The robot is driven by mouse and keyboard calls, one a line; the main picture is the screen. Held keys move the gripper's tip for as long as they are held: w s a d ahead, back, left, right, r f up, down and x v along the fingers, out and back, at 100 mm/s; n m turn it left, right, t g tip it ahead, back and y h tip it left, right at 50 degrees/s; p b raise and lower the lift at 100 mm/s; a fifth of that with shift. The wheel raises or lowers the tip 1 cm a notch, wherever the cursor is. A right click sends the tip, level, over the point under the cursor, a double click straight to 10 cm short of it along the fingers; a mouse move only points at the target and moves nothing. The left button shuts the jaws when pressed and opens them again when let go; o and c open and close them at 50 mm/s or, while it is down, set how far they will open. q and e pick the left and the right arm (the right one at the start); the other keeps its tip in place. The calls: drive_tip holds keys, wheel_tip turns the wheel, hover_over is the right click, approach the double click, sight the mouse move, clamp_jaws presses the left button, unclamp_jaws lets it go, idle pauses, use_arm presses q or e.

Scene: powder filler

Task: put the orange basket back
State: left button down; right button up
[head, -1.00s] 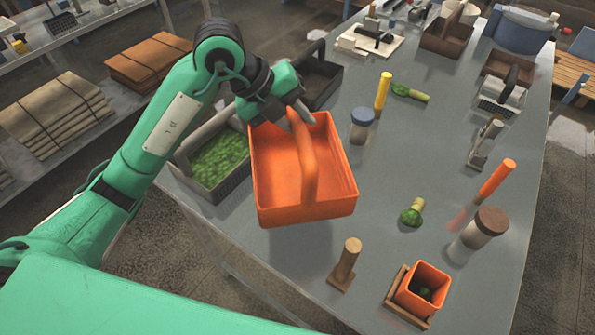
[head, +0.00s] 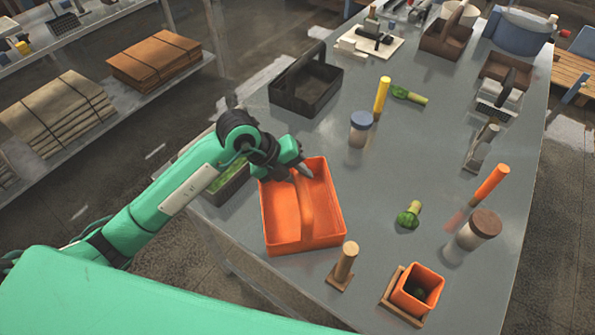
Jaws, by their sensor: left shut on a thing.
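The orange basket (head: 328,243) is a low open box with a tall centre handle, near the left edge of the grey table. It looks empty and level, low at the table surface; I cannot tell whether it rests fully on it. My left gripper (head: 298,173) is shut on the far end of the basket's handle, which its fingers partly hide. My right gripper is not in view.
A grey basket of green stuff (head: 232,186) stands just left, partly behind my arm. A black basket (head: 306,86) stands beyond. A wooden post (head: 345,262) and a small orange cup (head: 418,289) are close on the near right. The table middle (head: 375,190) is clear.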

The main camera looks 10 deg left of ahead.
use_arm(q)
drive_tip(key=shift+f, duration=0.15)
drive_tip(key=c, duration=1.2)
unclamp_jaws()
drive_tip(key=shift+a, duration=0.1)
drive_tip(key=shift+b+v, duration=1.55)
drive_tip(key=shift+v, duration=4.4)
